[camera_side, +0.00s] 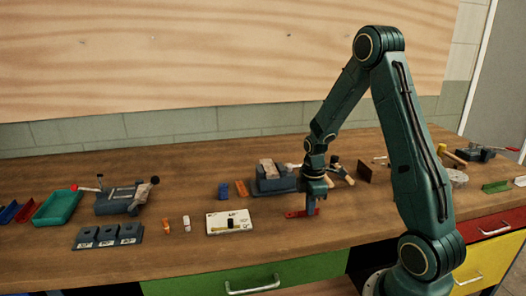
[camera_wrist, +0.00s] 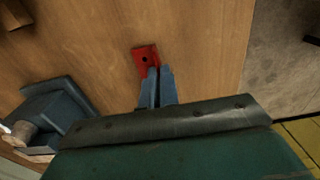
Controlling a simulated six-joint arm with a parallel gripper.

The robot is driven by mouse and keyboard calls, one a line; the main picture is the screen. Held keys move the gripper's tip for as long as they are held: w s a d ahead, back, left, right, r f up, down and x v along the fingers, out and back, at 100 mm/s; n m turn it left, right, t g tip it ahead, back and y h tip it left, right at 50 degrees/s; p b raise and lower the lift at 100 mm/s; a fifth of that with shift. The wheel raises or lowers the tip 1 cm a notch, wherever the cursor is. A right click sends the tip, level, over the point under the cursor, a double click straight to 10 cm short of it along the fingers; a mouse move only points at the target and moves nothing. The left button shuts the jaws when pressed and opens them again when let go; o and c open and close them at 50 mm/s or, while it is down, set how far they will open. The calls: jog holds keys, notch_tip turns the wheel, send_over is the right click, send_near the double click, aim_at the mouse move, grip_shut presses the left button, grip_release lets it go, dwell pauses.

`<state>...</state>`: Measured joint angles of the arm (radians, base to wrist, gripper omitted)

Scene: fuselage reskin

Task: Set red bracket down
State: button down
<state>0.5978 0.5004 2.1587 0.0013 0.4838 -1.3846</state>
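The red bracket (camera_side: 295,214) is low at the table surface, under my gripper, near the front middle of the bench in the side view. In the wrist view the red bracket (camera_wrist: 146,56) shows a flat plate with a dark hole, sticking out past the fingertips. My gripper (camera_side: 312,208) points straight down, and its blue-grey fingers (camera_wrist: 158,77) are close together with a red part of the bracket between them. The fingers hide part of the bracket. I cannot tell whether its underside touches the wood.
A white card with a dark piece (camera_side: 228,223) lies left of the bracket. A dark vise (camera_side: 275,181) stands just behind; a blue block (camera_side: 223,190) and an orange block (camera_side: 241,188) are beside it. The bench's front edge is close. Bare wood surrounds the bracket in the wrist view.

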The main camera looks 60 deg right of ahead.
jog(key=shift+f, duration=0.15)
jog(key=c, duration=1.7)
grip_release()
notch_tip(320, 180, up, 12)
jog(key=shift+r, duration=0.15)
